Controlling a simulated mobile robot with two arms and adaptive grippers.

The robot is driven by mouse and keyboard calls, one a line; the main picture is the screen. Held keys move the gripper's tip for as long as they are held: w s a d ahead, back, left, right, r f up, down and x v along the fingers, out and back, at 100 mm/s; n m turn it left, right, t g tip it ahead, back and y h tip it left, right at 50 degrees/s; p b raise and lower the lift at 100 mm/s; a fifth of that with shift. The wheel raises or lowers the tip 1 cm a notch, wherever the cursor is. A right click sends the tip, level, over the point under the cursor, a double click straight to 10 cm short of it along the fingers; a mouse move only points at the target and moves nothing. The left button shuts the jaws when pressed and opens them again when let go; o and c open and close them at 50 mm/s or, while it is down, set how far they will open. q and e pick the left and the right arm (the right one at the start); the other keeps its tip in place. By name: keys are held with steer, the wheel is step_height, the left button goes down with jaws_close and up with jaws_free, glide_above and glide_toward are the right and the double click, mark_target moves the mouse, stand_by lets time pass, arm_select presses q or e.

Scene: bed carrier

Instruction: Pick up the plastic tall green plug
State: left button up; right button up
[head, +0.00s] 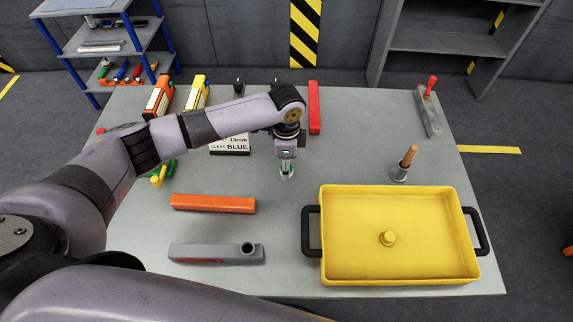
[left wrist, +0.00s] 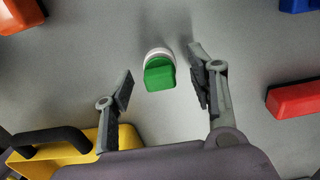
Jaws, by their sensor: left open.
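The green plug (left wrist: 160,76) has a block-like green top and a pale round base in the left wrist view. It stands on the grey table between my open left gripper fingers (left wrist: 160,88), slightly beyond the fingertips, and neither finger visibly touches it. In the head view my left gripper (head: 287,173) points down at the table's middle, and a bit of green shows at its tips. My arm and gripper hide most of the plug there. My right gripper is not in view.
A yellow tray (head: 335,278) with black handles holds a small yellow peg (head: 388,238). An orange bar (head: 213,203) and a grey block (head: 215,253) lie at front left. A wooden-handled peg (head: 405,163) stands right. A red bar (head: 314,108) lies behind the gripper.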

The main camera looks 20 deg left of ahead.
arm_select(q)
steer(key=shift+f, duration=0.15)
steer(key=c, duration=1.1)
